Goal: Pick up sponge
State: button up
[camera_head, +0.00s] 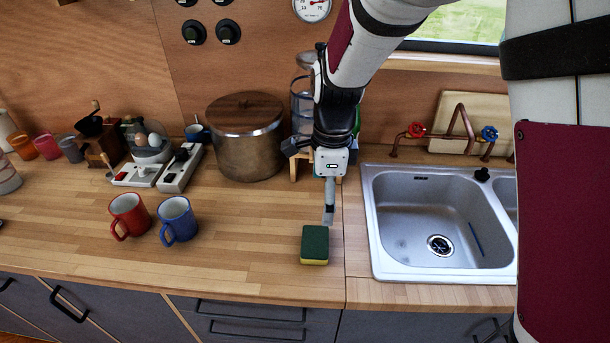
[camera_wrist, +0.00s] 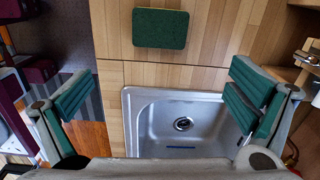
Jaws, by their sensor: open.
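A sponge (camera_head: 314,244) with a dark green top and a yellow underside lies flat on the wooden counter, left of the sink. In the wrist view the sponge (camera_wrist: 160,28) shows at the top middle, ahead of the fingers. My gripper (camera_head: 329,213) points down above the counter, a little behind the sponge in the head view. In the wrist view my gripper (camera_wrist: 158,95) is wide open, with green-padded fingers at the left and right. Nothing is between the fingers, and the sponge is not touched.
A steel sink (camera_head: 438,222) with copper taps (camera_head: 452,130) is to the right. A red mug (camera_head: 129,216) and a blue mug (camera_head: 178,220) stand left of the sponge. A large lidded pot (camera_head: 246,140) stands behind. The counter around the sponge is clear.

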notch_tip(320, 180, down, 2)
jog(key=a, duration=0.2)
send_over(315, 241)
jog(key=shift+m, duration=0.4)
jog(key=f, duration=0.7)
jog(key=shift+a+f, duration=0.15)
jog(key=shift+a, duration=0.1)
jog(key=shift+d+f, duration=0.15)
jog(key=shift+f, duration=1.4)
jog(key=shift+d+f, duration=0.1)
jog(key=shift+f, duration=1.4)
jog(key=c, duration=0.8)
jog(key=shift+r, duration=0.15)
